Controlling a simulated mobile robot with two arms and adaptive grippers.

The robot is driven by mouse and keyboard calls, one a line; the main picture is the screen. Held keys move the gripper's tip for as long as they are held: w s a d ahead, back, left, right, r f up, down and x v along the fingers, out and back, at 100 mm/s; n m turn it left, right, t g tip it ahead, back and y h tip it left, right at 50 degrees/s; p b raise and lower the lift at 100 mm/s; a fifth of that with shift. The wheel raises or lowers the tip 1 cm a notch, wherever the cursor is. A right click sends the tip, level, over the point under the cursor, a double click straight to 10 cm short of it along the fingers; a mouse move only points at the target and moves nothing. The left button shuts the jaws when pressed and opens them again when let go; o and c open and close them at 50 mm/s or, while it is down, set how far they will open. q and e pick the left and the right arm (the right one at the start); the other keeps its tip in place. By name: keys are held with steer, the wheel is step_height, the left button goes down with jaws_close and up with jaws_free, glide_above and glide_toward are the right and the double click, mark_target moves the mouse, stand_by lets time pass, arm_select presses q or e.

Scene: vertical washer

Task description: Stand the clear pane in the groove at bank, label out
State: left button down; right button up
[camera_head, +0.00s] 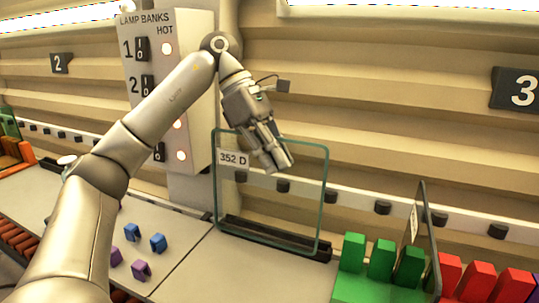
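A clear pane (300,205) with a greenish edge stands upright at a black grooved rail (280,240) in the middle of the bench. I cannot tell whether its bottom edge is fully seated in the groove. Its white label (233,158), reading "352 D", is at the upper left and reads the right way round from here. My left gripper (279,166) reaches down over the pane's top edge, with its fingers close together. I cannot tell whether they grip the pane. My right gripper is out of view.
A dark-edged pane (428,235) stands at right beside green blocks (380,260) and red blocks (490,281). Blue clips (158,243) and purple clips (141,270) lie on the bench at left. A "LAMP BANKS" panel (150,85) rises behind my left arm.

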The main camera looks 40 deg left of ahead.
arm_select(q)
steer(key=w+p, duration=0.1)
steer(key=w, duration=0.1)
steer(key=w+a+f+p, duration=0.1)
steer(key=w, duration=0.1)
steer(key=w+f+p, duration=0.1)
steer(key=w, duration=0.1)
steer(key=shift+w+a, duration=0.15)
steer(key=shift+a, duration=0.1)
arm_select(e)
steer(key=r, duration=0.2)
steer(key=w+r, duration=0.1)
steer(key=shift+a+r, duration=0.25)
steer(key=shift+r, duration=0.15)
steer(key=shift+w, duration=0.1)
arm_select(q)
steer(key=shift+p, duration=0.3)
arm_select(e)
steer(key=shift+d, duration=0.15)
arm_select(q)
steer(key=shift+f+b, duration=0.4)
steer(key=shift+f, duration=0.15)
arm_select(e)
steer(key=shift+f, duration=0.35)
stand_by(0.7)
